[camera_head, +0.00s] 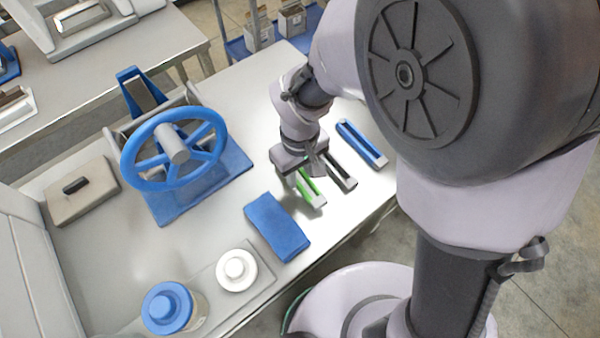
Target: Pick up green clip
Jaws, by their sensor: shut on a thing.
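The green clip (309,188) is a long, narrow piece with a bright green strip and pale sides. It is at the centre right of the table, below my gripper (300,176). My gripper points down over its far end and is shut on it. The near end of the clip sticks out toward the table's front edge. The fingertips and the far end of the clip are mostly hidden by the gripper body. I cannot tell whether the clip touches the table.
A black clip (341,172) lies close on the right, with a blue clip (362,144) beyond it. A blue folded cloth (277,226) lies to the left. A blue handwheel device (174,150) stands further left. Lidded jars (168,307) stand at the front left.

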